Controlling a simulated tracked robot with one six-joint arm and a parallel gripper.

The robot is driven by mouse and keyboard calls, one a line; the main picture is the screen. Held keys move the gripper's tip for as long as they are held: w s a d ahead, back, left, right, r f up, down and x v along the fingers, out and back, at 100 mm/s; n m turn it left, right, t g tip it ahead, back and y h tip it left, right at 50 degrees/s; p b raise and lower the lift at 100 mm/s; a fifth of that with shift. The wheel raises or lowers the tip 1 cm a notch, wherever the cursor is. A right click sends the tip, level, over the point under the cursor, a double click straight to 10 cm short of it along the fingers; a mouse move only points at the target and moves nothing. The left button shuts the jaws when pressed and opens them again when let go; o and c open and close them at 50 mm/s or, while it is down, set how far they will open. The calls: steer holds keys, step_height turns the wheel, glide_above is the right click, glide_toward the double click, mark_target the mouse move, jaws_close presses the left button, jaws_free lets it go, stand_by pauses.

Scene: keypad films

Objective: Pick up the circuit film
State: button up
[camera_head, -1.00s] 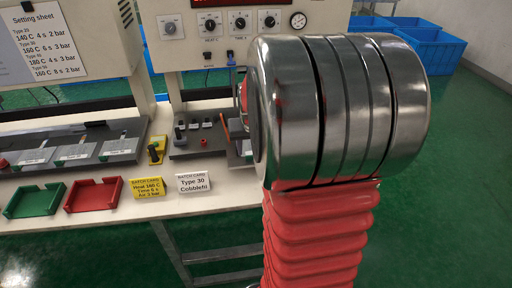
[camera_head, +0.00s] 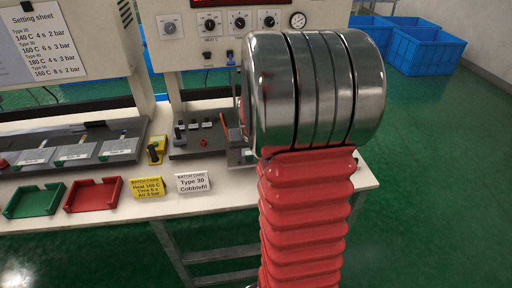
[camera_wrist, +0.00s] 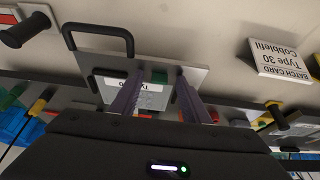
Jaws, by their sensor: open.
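I cannot make out the circuit film for certain in either view. In the wrist view, which looks upside down, my gripper (camera_wrist: 159,78) shows two purple fingers with a gap between them. They reach over a grey plate (camera_wrist: 105,62) with a black loop handle. A white label (camera_wrist: 146,86), partly hidden by the fingers, and a small green piece (camera_wrist: 160,76) show between them. I cannot tell whether the fingers touch the plate. In the head view my own metal wrist and red arm cover the right of the bench and hide the gripper.
Labelled grey plates (camera_head: 120,147) line the left of the white bench. A green tray (camera_head: 35,201), a red tray (camera_head: 92,195), a yellow batch card (camera_head: 147,187) and a white Type 30 card (camera_head: 193,182) lie in front. Blue crates (camera_head: 428,50) stand at the back right.

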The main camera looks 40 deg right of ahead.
steer(key=shift+c, duration=0.5)
jaws_close()
steer(key=shift+r, duration=0.1)
step_height(320, 180, up, 18)
stand_by(0.7)
stand_by(0.5)
